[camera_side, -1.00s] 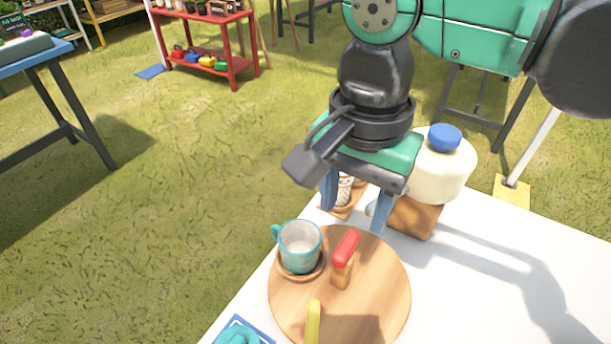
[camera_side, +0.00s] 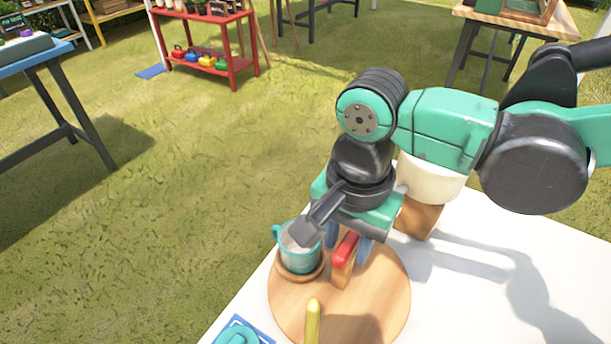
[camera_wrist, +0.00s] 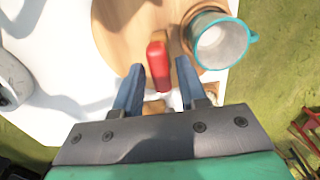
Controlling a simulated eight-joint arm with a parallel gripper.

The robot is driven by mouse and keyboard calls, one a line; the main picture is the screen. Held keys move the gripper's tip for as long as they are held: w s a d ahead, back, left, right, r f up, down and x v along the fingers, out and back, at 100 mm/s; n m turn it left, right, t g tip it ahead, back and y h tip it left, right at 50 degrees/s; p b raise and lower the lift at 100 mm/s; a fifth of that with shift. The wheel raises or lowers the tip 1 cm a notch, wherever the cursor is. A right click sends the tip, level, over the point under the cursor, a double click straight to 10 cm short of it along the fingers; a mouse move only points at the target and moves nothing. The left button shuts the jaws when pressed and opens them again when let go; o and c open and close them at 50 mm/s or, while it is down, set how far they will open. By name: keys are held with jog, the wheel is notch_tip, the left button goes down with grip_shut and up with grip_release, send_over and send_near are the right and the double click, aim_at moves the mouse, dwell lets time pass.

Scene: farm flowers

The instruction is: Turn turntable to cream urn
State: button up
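The turntable (camera_side: 385,290) is a round wooden disc on the white table, also in the wrist view (camera_wrist: 118,35). A short wooden handle with a red top (camera_side: 345,250) stands on it; it also shows in the wrist view (camera_wrist: 158,60). A teal cup (camera_side: 299,258) sits in a brown saucer at the disc's left edge. A yellow peg (camera_side: 313,320) stands near the front. The cream urn (camera_side: 430,180) is behind the disc on a wooden block, its top hidden by my arm. My gripper (camera_wrist: 160,75) is open and low, its fingers on either side of the red handle's near end.
A teal item on a blue mat (camera_side: 240,335) lies at the table's front left corner. The table's right side (camera_side: 520,270) is clear. Grass and stands lie beyond.

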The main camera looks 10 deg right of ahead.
grip_shut()
dwell(1.2)
